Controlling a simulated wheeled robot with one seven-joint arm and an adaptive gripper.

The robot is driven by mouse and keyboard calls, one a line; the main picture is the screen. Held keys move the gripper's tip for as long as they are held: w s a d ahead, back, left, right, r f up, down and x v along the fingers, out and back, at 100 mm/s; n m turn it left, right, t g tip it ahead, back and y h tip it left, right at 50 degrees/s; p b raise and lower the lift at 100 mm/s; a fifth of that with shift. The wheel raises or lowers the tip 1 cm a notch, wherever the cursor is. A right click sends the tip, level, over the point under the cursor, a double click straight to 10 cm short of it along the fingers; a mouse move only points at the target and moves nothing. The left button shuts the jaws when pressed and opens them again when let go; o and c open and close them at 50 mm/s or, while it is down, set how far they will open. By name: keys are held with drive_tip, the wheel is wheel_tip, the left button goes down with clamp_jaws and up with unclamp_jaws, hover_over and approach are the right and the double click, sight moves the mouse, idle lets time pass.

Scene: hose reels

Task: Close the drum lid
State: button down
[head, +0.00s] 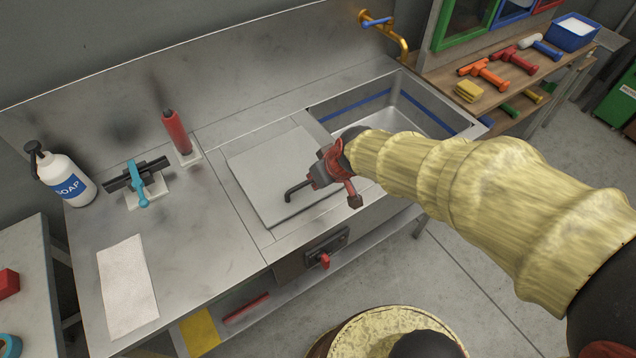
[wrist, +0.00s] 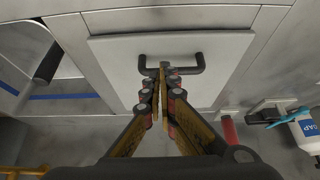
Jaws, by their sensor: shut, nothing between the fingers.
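The lid is a pale grey square panel (head: 262,172) with a black bar handle (head: 293,194), set in the steel counter. It looks flat or nearly flat; I cannot tell whether it is fully seated. It also fills the middle of the wrist view (wrist: 112,62), with its handle (wrist: 195,62) across the centre. My gripper (head: 318,180) is over the lid's right part at the handle. In the wrist view its fingertips (wrist: 164,70) are together at the middle of the handle, with nothing between them. Contact with the handle is unclear. My gripper and arm hide part of the lid's right side.
A sink basin (head: 385,105) lies right of the lid, with a brass tap (head: 385,30) behind.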

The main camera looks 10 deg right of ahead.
drive_tip(key=s+d+r+p, duration=0.1)
drive_tip(key=s+d, duration=0.3)
drive_tip(key=s, duration=0.5)
drive_tip(key=shift+s+r+p, duration=0.3)
drive_tip(key=shift+r+p, duration=0.05)
drive_tip(key=shift+r, duration=0.1)
